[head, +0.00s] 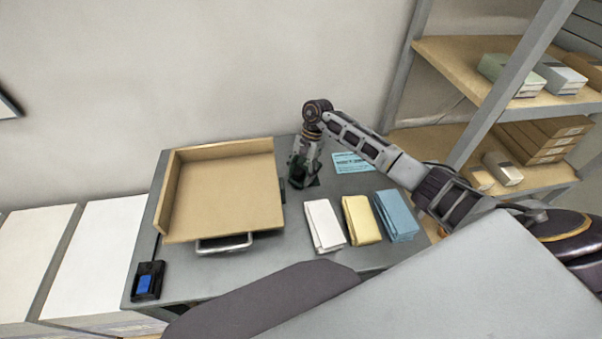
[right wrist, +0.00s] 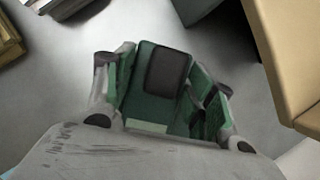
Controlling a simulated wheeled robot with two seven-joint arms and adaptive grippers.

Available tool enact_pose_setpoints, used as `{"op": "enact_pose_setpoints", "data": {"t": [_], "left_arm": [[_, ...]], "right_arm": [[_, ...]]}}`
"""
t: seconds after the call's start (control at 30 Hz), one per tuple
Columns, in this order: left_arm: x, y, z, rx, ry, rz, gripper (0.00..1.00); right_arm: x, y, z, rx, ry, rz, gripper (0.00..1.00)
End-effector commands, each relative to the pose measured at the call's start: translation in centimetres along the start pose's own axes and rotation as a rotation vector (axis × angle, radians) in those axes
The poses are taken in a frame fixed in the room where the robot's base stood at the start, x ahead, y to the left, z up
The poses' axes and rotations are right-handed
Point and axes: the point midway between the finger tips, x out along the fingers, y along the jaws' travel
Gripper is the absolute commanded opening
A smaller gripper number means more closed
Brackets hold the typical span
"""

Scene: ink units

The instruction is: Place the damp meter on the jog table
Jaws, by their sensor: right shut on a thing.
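The damp meter is a dark green block with a blackish panel, clearest in the right wrist view (right wrist: 145,110). My right gripper (right wrist: 160,100) is shut on it, with a finger on each side. In the head view my right gripper (head: 302,172) points down just right of the jog table, and it mostly hides the meter (head: 296,183). I cannot tell whether the meter touches the grey table. The jog table (head: 225,195) is a tan tray with raised walls at its left and back; its edge also shows in the right wrist view (right wrist: 285,60). My left gripper is out of view.
White (head: 323,225), yellow (head: 361,220) and blue (head: 396,215) stacks stand right of the jog table. A light blue card (head: 351,162) lies behind them. A blue-topped pedal or switch (head: 148,281) is at front left. Shelves (head: 520,95) stand at right. The jog table's surface is empty.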

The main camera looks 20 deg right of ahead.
Motion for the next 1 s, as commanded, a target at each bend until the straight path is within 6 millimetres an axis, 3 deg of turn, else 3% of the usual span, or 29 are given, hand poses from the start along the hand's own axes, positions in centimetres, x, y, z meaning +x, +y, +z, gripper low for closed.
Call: {"op": "enact_pose_setpoints", "data": {"t": [0.23, 0.27, 0.4, 1.0], "left_arm": [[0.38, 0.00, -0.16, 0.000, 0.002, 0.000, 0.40], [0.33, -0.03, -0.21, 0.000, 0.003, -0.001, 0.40], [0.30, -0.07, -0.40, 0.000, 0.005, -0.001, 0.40], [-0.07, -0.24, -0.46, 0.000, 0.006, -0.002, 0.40]], "right_arm": [[0.22, -0.01, -0.10, -0.001, 0.000, 0.000, 0.25], [0.22, 0.01, -0.09, 0.000, 0.000, 0.000, 0.59], [0.19, 0.01, -0.08, 0.000, 0.000, 0.000, 0.77], [-0.26, -0.01, 0.02, 0.000, 0.001, -0.001, 0.77]]}}
